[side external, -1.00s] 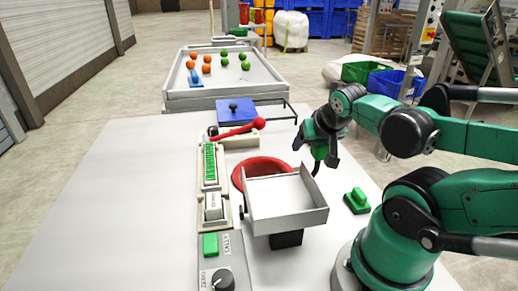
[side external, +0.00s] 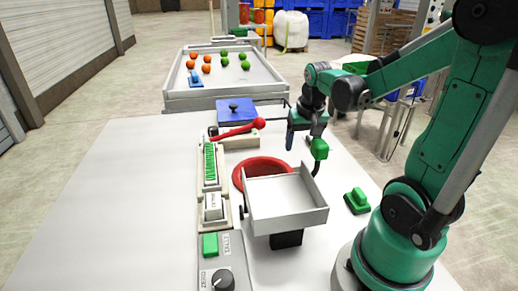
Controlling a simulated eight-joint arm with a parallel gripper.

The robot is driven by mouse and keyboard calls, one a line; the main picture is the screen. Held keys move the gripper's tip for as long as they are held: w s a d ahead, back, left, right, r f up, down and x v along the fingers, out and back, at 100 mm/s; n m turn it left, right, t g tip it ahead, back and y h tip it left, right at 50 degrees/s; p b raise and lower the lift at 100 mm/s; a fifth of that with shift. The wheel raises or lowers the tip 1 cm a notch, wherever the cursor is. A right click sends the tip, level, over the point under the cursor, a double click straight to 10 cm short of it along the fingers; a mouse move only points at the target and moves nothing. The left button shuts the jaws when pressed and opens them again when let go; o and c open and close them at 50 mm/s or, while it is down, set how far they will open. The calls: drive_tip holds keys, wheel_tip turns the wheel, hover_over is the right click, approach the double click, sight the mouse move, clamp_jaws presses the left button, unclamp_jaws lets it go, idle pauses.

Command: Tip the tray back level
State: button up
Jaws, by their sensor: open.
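The tray (side external: 284,198) is a shallow light-grey open box, empty, on a black block (side external: 286,239) at the near right of the white table. Its floor appears to slope, but I cannot tell how steeply. A black curved rod (side external: 316,168) with a green grip (side external: 319,149) rises at the tray's far right corner. My gripper (side external: 305,138) is open and points down beyond the tray, with its fingers close to the green grip. I cannot tell whether a finger touches the grip.
A red-handled lever (side external: 238,130) and a green-lit panel (side external: 210,165) stand to the left. A green knob (side external: 356,200) sits to the right, and a blue box (side external: 236,111) at the back. The left of the table is clear.

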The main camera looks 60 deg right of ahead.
wheel_tip(320, 180, up, 10)
drive_tip(key=n+g+y, duration=0.4)
drive_tip(key=n, duration=3.1)
drive_tip(key=s+a+f+n, duration=0.1)
drive_tip(key=s+a+f, duration=0.4)
drive_tip(key=s+a, duration=0.5)
wheel_tip(320, 180, up, 7)
drive_tip(key=shift+w+d+f+g+y, duration=0.2)
drive_tip(key=shift+w+d+g+y, duration=0.1)
drive_tip(key=shift+w+d, duration=0.1)
